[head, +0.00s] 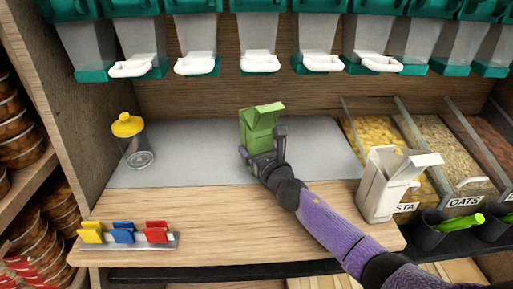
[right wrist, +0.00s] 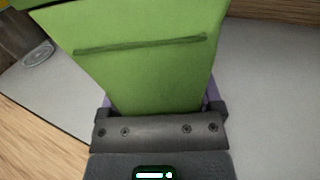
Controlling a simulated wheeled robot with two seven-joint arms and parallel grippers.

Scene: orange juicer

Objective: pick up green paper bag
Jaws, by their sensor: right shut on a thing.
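The green paper bag (head: 261,125) stands upright over the grey mat in the middle of the counter in the head view, its top flap folded open. My right gripper (head: 264,157) is shut on its lower part. In the right wrist view the green bag (right wrist: 145,55) rises from between the jaws of my right gripper (right wrist: 160,115) and fills the upper middle. I cannot tell whether the bag's bottom touches the mat. My left gripper is not in view.
A white paper bag (head: 386,187) stands at the counter's right front. A jar with a yellow lid (head: 129,127) is on the left of the mat (head: 190,150). Coloured clips (head: 123,233) sit at the front left. Food bins (head: 440,140) lie right; dispensers (head: 258,45) hang above.

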